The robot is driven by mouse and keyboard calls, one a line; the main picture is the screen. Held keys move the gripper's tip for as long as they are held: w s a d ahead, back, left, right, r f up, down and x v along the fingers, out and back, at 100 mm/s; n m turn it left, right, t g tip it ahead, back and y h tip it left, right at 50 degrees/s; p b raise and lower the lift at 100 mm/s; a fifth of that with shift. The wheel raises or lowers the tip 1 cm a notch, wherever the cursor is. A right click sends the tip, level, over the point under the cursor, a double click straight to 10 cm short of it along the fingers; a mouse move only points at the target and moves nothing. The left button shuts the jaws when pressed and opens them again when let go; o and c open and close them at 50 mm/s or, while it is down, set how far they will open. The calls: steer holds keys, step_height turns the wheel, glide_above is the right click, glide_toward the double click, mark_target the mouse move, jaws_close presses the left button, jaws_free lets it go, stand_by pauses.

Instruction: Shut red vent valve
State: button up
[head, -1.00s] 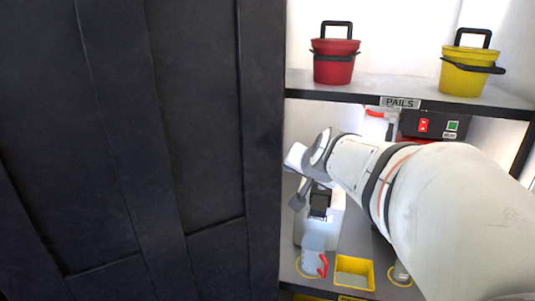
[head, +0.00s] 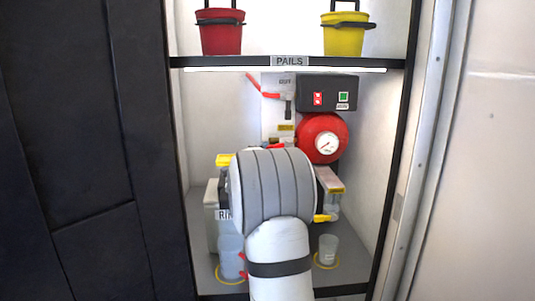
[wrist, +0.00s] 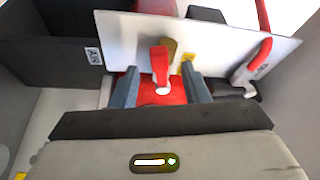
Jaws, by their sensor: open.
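In the wrist view a short red lever (wrist: 159,62) stands out in front of a white panel (wrist: 215,42). My gripper (wrist: 160,72) is open, with one grey finger on each side of this lever. I cannot tell whether either finger touches it. A second red lever (wrist: 260,58) sits to the right in the wrist view, and a red lever (head: 262,87) shows by the OUT label in the head view. No vent label is readable. In the head view my wrist hides the fingers; a bit of red (head: 275,146) shows just above it.
A round red housing with a gauge (head: 324,141) and a dark switch box (head: 328,93) are right of the panel. A shelf (head: 230,62) holds a red pail (head: 221,35) and yellow pail (head: 344,36). Clear cups (head: 231,256) stand low. A dark door (head: 80,150) is left.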

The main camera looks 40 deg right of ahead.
mark_target(270, 146)
steer(key=x, duration=0.5)
steer(key=shift+w+d, duration=0.1)
jaws_close()
stand_by(0.3)
